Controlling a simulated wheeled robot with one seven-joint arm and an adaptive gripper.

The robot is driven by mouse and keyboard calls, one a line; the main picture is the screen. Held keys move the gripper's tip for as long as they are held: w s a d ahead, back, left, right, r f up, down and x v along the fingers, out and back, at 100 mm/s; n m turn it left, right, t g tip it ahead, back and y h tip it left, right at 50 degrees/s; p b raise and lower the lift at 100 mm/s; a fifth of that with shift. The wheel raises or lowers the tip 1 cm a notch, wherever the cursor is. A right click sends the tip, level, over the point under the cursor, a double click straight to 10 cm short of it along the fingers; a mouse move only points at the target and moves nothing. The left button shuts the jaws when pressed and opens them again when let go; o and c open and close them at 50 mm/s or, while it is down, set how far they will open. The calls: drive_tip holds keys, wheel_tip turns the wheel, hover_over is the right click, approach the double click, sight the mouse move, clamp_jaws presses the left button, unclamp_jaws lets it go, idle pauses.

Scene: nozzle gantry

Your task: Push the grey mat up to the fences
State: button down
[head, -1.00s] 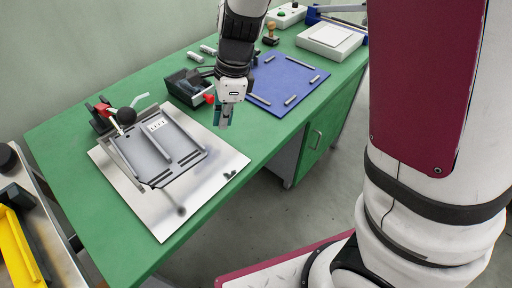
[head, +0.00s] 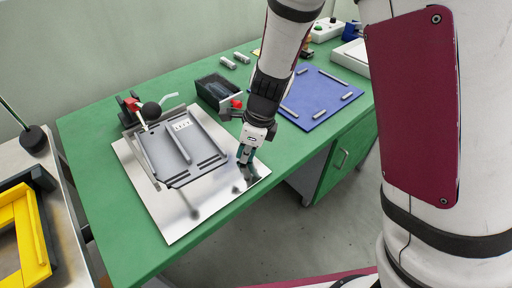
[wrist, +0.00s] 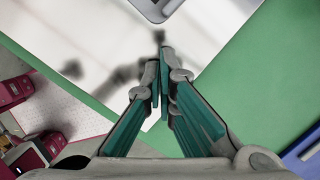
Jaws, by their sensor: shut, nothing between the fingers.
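The grey mat (head: 203,145) lies on a shiny metal plate (head: 170,216) on the green table, with a raised strip along its middle and a small white label near its back. Thin grey fences run along its left side (head: 145,160) and back; the picture is too small to tell the gaps to them. My gripper (head: 243,162) is shut and empty, pointing down over the plate's right part, to the right of the mat and apart from it. In the wrist view my closed fingertips (wrist: 158,66) are over the plate, and the mat's rounded corner (wrist: 156,9) shows at the top edge.
A clamp with a red handle and black ball (head: 151,110) stands at the mat's back left. A dark open box (head: 215,92) is behind the mat. A blue board with grey bars (head: 325,91) lies to the right. The table's front strip is clear.

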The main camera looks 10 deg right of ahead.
drive_tip(key=shift+w+a, duration=0.3)
drive_tip(key=shift+a, duration=0.65)
drive_tip(key=shift+a, duration=0.1)
